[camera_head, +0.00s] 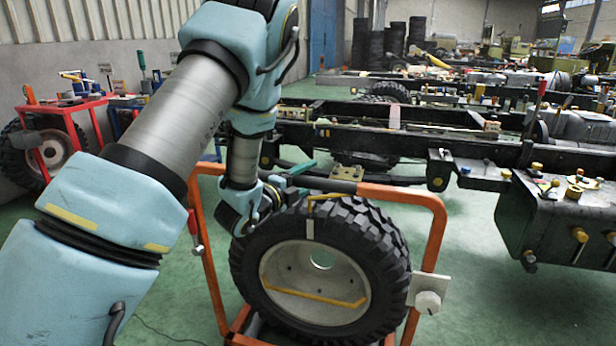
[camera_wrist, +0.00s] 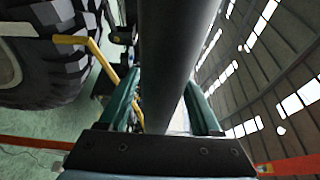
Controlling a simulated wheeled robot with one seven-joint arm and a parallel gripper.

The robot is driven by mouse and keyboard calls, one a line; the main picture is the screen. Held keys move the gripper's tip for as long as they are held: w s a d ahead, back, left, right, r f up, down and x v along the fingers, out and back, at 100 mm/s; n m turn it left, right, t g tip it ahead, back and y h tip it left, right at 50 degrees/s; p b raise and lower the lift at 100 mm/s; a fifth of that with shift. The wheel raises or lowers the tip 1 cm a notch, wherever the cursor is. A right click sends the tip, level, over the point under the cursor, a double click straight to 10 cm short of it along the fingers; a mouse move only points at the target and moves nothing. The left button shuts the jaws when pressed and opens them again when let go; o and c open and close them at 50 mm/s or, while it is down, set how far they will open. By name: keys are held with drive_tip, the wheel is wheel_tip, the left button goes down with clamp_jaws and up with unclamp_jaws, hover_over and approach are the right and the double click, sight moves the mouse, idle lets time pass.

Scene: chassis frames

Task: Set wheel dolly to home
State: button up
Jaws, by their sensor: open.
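The wheel dolly is an orange tubular frame (camera_head: 437,235) with a dark crossbar (camera_head: 345,186) along its top. It stands on the green floor and carries a large black tyre (camera_head: 390,245) with a pale hub. My gripper (camera_head: 303,179) is at the left part of the crossbar, partly hidden behind my wrist. In the wrist view, the open teal fingers of my gripper (camera_wrist: 165,80) lie on either side of the dark crossbar (camera_wrist: 165,40). I cannot tell whether they touch it. The tyre also shows at the left of the wrist view (camera_wrist: 45,65).
A truck chassis frame (camera_head: 375,112) runs behind the dolly, with a black box (camera_head: 550,225) at right. A pale plate with a knob (camera_head: 428,290) sits on the dolly's right post. A red stand (camera_head: 65,115) is at left. Green floor is clear right of the dolly.

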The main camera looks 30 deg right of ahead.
clamp_jaws()
idle(0.5)
idle(0.9)
